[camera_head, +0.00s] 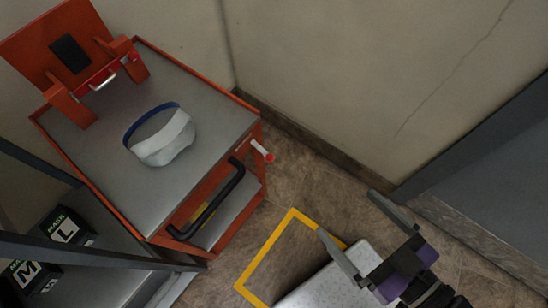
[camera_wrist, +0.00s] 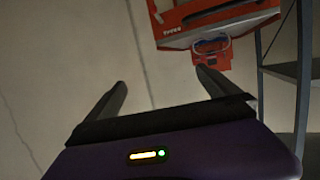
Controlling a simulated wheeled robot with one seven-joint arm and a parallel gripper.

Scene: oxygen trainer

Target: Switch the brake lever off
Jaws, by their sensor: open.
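The brake lever (camera_head: 262,151), a small white stick with a red end, juts from the right side of the orange cart (camera_head: 255,190), near its front corner. In the wrist view a small pale stick (camera_wrist: 155,11) at the cart's edge looks like the same lever. My gripper (camera_head: 346,212) is open and empty, to the right of and below the lever in the head view, clearly apart from it. In the wrist view my gripper's fingers (camera_wrist: 161,77) are spread, with bare wall between them and the cart beyond.
A black handle (camera_head: 208,204) runs along the cart's front. A face shield (camera_head: 163,140) lies on its top. A dark shelf with mask boxes (camera_head: 66,230) stands lower left. A yellow floor outline (camera_head: 265,250) and a speckled white surface (camera_head: 335,283) lie near my gripper.

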